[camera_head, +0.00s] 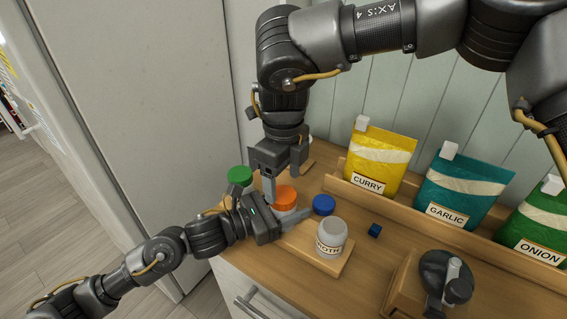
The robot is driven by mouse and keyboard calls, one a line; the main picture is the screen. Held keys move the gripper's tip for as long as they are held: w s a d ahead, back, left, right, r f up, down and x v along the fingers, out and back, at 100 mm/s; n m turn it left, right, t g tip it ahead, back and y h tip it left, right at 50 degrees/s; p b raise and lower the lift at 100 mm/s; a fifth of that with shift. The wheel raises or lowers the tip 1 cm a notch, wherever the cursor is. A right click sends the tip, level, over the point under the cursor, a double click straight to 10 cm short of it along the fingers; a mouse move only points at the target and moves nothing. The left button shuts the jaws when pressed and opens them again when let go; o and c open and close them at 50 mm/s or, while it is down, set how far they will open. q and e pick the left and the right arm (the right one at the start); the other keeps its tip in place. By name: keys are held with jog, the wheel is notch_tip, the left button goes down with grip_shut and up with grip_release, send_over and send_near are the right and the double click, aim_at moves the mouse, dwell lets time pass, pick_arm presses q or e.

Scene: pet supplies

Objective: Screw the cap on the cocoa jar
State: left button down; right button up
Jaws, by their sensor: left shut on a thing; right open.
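An orange cap (285,195) sits on top of a pale jar (287,209); the jar's label is hidden, so I cannot read whether it is the cocoa jar. My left gripper (287,217) comes in low from the left and is shut on this jar, below the cap. My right gripper (283,181) points down from above. It is open, with one finger at the left side of the orange cap and the other behind it. I cannot tell whether its fingers touch the cap, or how fully the cap is seated.
An open grey jar (331,240) with a partly readable label stands on a wooden board (300,243). A blue cap (324,205), green cap (240,175) and small blue cube (374,230) are nearby. Curry (376,162), garlic (461,190) and onion (540,228) pouches stand behind. A dark device (446,277) is front right.

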aim_at(283, 194)
pick_arm(q)
jog(key=shift+w+r, duration=0.1)
jog(key=shift+r, duration=0.15)
pick_arm(e)
jog(key=shift+f, duration=1.6)
jog(key=shift+c, duration=0.4)
jog(key=c, duration=0.9)
jog(key=m, duration=0.3)
jog(key=shift+c, duration=0.2)
jog(key=m, duration=0.5)
jog(key=o, duration=1.1)
